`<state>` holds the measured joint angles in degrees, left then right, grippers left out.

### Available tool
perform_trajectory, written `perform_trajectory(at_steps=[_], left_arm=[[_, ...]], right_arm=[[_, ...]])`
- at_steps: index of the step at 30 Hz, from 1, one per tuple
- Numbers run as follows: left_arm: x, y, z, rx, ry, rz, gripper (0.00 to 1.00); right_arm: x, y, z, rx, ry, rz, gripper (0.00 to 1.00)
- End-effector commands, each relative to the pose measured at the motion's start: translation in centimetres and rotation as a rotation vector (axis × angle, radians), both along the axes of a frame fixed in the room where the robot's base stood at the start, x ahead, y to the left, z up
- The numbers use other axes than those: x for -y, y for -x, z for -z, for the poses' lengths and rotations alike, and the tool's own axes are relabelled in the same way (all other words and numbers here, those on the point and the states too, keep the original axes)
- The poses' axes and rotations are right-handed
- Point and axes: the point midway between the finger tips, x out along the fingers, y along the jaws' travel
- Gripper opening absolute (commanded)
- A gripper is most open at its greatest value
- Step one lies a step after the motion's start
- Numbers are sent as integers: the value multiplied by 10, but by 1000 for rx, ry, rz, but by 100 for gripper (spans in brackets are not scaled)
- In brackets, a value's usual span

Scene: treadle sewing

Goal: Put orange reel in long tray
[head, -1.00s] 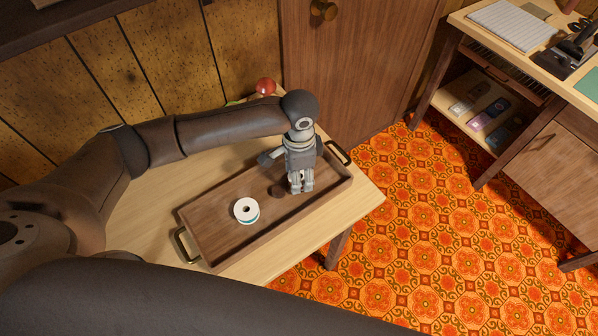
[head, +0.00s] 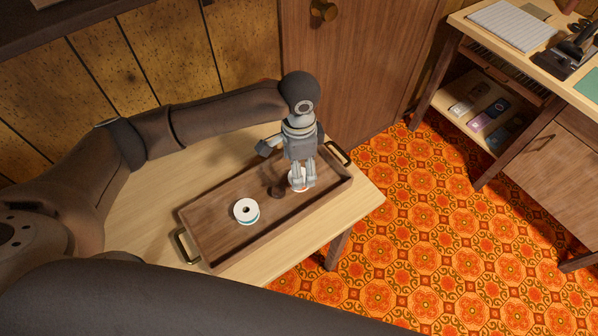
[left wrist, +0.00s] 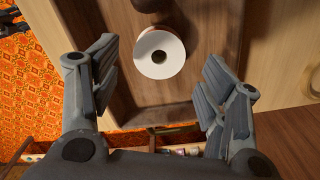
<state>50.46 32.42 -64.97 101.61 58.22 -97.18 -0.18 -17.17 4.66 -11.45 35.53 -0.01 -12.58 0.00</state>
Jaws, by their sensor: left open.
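The long tray (head: 190,222) is a brown wooden tray with brass handles, lying on the light wooden table. A reel with a white top, the orange reel (head: 296,183), stands in its right part, mostly hidden behind my fingers. In the left wrist view its white end and an orange-brown edge (left wrist: 161,54) show between the open fingers, apart from both. My left gripper (head: 303,184) is open and empty, pointing down just above this reel. A white reel with a teal band (head: 246,211) stands left of the middle of the tray. My right gripper is out of view.
A small dark brown piece (head: 277,191) is in the tray beside the orange reel. The tray's right handle (head: 338,153) is close to my gripper. A wooden cabinet door (head: 345,65) stands behind. The tray's left end has free room.

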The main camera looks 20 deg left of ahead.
Motion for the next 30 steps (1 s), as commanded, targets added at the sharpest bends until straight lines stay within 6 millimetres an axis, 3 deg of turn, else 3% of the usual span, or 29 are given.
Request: perform_trajectory(at_steps=[6, 12, 30], left_arm=[[0, -1, -48, 3, 1, 1, 69], [1, 0, -73, 1, 1, 0, 69], [0, 0, -79, -1, 1, -1, 69]], right_arm=[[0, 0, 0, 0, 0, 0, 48], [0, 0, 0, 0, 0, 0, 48], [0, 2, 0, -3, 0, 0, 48]])
